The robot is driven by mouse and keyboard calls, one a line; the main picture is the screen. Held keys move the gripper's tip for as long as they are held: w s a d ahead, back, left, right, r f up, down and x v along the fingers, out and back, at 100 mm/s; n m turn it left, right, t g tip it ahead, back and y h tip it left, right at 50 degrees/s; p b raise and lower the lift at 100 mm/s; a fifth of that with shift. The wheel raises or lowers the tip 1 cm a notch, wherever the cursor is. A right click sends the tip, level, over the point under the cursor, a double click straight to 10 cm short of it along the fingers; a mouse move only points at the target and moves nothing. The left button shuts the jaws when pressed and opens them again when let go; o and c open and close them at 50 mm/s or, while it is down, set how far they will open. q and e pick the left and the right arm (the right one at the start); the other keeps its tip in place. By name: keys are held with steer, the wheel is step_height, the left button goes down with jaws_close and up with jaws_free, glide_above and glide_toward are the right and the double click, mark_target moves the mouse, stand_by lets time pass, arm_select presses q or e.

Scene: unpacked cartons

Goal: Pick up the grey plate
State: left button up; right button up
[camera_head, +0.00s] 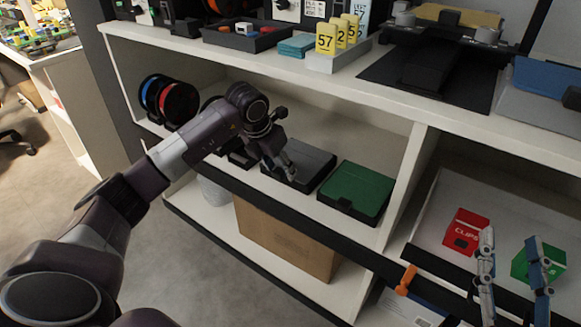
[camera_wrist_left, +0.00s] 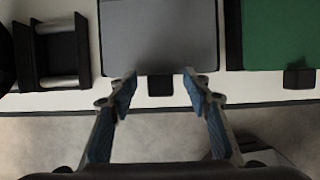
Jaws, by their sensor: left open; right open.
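The grey plate (camera_head: 312,160) lies flat on the middle shelf, with a dark rim. It also shows at the top of the left wrist view (camera_wrist_left: 160,35), with a small dark tab (camera_wrist_left: 160,86) at its near edge. My left gripper (camera_head: 284,172) is at the plate's near left part in the head view. In the left wrist view my left gripper (camera_wrist_left: 160,82) is open, its fingertips on either side of the tab. Whether they touch the plate I cannot tell. My right gripper (camera_head: 512,245) is open at the lower right, in front of the red and green boxes.
A green plate (camera_head: 357,189) lies close to the right of the grey one. A dark holder (camera_wrist_left: 54,52) is to its left. A shelf divider (camera_head: 408,180) stands further right. A red box (camera_head: 466,231) and green box (camera_head: 520,264) sit in the right compartment.

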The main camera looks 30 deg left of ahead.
arm_select(q)
steer(key=shift+c, duration=0.5)
jaws_close()
steer(key=shift+r, duration=0.1)
steer(key=shift+r, duration=0.3)
step_height(320, 180, up, 3)
steer(key=shift+r+p, duration=0.1)
steer(key=shift+p, duration=0.7)
steer(key=s+a, duration=0.1)
steer(key=s, duration=1.7)
steer(key=shift+a+f, duration=0.2)
arm_select(e)
step_height(320, 180, down, 8)
steer(key=g+h, duration=0.1)
steer(key=g, duration=0.3)
steer(key=shift+w+d+f, duration=0.2)
steer(key=shift+w+d, duration=0.1)
steer(key=shift+d, duration=0.1)
